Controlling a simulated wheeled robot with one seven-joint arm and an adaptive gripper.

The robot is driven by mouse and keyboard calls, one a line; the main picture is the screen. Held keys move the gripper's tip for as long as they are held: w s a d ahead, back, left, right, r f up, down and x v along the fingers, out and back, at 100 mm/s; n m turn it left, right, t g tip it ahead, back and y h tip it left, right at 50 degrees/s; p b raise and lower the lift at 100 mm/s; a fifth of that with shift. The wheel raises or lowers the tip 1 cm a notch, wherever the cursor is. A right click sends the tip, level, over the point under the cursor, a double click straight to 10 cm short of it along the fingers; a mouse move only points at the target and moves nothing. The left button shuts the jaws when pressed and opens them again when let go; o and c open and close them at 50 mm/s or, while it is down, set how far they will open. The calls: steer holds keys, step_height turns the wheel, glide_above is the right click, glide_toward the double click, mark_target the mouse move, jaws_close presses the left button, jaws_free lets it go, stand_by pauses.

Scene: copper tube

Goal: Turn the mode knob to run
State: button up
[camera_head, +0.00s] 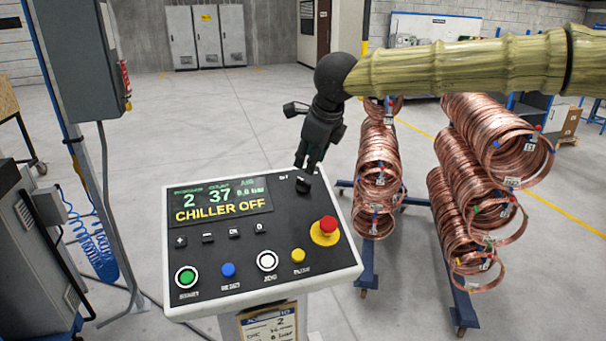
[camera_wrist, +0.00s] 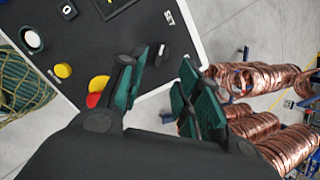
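The control panel (camera_head: 215,255) is a dark face in a white frame, and its display reads "CHILLER OFF". The mode knob (camera_head: 303,185) is a small black knob at the panel's upper right, partly hidden by my gripper. In the wrist view the knob (camera_wrist: 161,54) shows a white mark, with a "SET" label beside it. My gripper (camera_head: 309,166) points down just above the knob. In the wrist view my gripper (camera_wrist: 163,68) has its fingers apart, with the knob showing between and beyond their tips. I cannot tell whether a finger touches it.
A red emergency button (camera_head: 326,226) on a yellow base sits below the knob. Green (camera_head: 187,277), blue (camera_head: 228,270), white (camera_head: 267,261) and yellow (camera_head: 298,256) buttons line the panel's front. Copper coils (camera_head: 377,170) hang on racks to the right.

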mark_target(304, 179)
steer(key=x, duration=0.2)
steer(key=p+x, duration=0.1)
steer(key=x, duration=0.4)
steer(key=shift+w+d+p, duration=0.15)
steer(key=shift+w+p, duration=0.2)
steer(key=shift+f, duration=0.35)
steer(key=shift+s+f, duration=0.15)
steer(key=shift+s, duration=0.05)
steer(key=shift+w+f, duration=0.35)
steer(key=shift+s+r, duration=0.15)
steer(key=shift+s, duration=0.05)
steer(key=c, duration=0.4)
jaws_close()
